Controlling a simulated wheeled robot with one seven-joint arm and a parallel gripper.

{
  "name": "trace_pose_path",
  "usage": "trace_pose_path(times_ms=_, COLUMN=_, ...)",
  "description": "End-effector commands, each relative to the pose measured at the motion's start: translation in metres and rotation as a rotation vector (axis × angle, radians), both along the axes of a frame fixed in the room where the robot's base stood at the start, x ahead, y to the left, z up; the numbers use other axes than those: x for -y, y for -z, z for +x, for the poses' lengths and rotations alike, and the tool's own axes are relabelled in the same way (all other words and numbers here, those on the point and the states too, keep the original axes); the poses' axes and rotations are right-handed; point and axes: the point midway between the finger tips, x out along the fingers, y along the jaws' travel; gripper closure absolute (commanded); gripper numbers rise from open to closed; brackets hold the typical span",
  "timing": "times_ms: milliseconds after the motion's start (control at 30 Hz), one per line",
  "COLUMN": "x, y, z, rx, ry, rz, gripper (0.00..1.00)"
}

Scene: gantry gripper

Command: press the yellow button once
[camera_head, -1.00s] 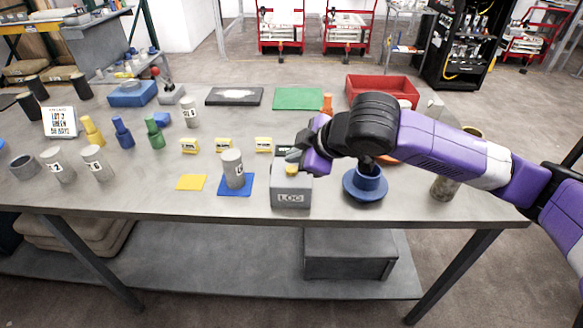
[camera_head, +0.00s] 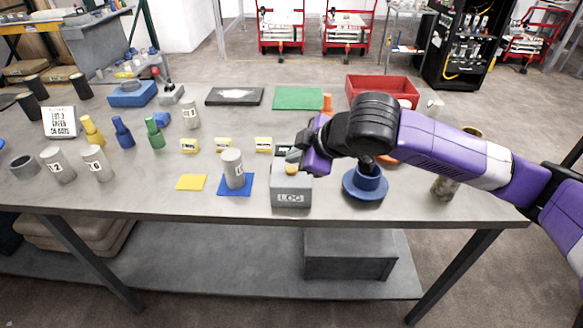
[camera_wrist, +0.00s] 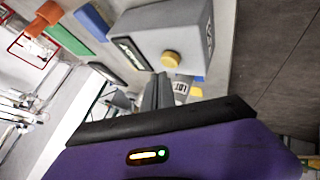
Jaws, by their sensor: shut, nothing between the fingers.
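A grey box labelled LOG (camera_head: 291,198) stands near the front edge of the table. The yellow button (camera_head: 291,169) is on its top, partly hidden by my gripper in the head view. In the wrist view the round yellow button (camera_wrist: 171,59) stands out from the face of the grey box (camera_wrist: 190,38). My gripper (camera_head: 291,156) is shut and empty, with its fingertips close to the button. In the wrist view the shut fingers (camera_wrist: 158,84) are just beside the button, and a small gap seems to show between them.
A blue flanged cup (camera_head: 365,186) stands right of the box, under my arm. A grey cylinder (camera_head: 233,168) stands on a blue mat (camera_head: 236,189) to the left, beside a yellow mat (camera_head: 192,182). A red tray (camera_head: 382,86) and a green mat (camera_head: 298,98) lie behind.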

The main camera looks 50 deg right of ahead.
Motion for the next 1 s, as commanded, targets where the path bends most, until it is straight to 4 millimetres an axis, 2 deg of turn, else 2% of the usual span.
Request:
trace_pose_path(times_ms=267, x=0.0, y=0.009, z=0.0, rx=0.0, ry=0.0, rz=0.0, gripper=1.0)
trace_pose_path(times_ms=1000, x=0.0, y=0.012, z=0.0, rx=0.0, ry=0.0, rz=0.0, gripper=1.0)
